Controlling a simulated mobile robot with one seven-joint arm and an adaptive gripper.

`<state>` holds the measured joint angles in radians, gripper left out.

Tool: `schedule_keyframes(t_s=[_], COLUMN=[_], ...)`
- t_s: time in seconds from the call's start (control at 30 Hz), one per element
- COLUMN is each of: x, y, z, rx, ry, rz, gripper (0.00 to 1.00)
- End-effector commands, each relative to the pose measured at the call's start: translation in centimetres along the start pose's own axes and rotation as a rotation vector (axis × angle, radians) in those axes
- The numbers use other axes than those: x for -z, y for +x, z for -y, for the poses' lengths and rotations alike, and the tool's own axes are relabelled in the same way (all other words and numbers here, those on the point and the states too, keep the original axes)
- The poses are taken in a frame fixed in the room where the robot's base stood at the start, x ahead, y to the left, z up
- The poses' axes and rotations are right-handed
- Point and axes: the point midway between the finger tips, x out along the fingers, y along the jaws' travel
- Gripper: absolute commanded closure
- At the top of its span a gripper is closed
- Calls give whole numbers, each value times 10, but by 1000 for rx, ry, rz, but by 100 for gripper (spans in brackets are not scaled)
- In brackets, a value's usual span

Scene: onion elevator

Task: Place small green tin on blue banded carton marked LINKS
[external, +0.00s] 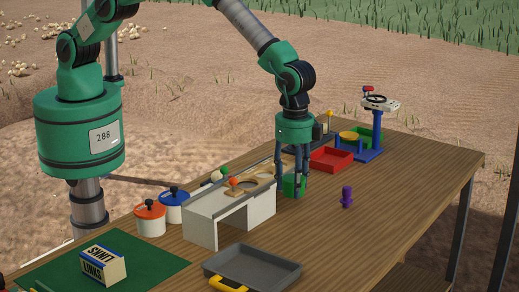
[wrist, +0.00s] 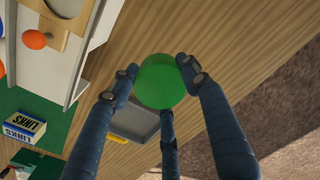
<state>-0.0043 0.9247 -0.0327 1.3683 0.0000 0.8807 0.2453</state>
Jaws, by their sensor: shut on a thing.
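My gripper (external: 294,190) points down over the middle of the table, right of the white stand. Its dark fingers are shut on the small green tin (external: 290,186). In the wrist view the tin (wrist: 160,82) sits between the three fingers, its round face toward the camera. I cannot tell whether the tin touches the table. The blue banded carton marked LINKS (external: 103,265) stands on a green mat at the front left. The carton also shows at the left of the wrist view (wrist: 22,128).
A white stand (external: 232,204) with an orange ball on it lies between my gripper and the green mat (external: 150,262). A grey tray (external: 252,266) is at the front. Orange and blue lidded pots stand left. A purple piece (external: 347,197) and red tray (external: 331,159) are right.

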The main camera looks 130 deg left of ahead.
Motion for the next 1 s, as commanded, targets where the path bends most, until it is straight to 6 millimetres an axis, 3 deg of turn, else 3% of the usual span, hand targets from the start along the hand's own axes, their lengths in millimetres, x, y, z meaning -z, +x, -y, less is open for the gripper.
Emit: schedule_keyframes(t_s=[0.27, 0.47, 0.77, 1.0], x=[0, -6, -32, -71], y=[-45, -43, -45, -46], z=[-1, -48, -148, -240], rx=[0, 0, 0, 0], ry=[1, 12, 33, 53], rz=[-2, 0, 1, 1], gripper=[83, 83, 82, 82])
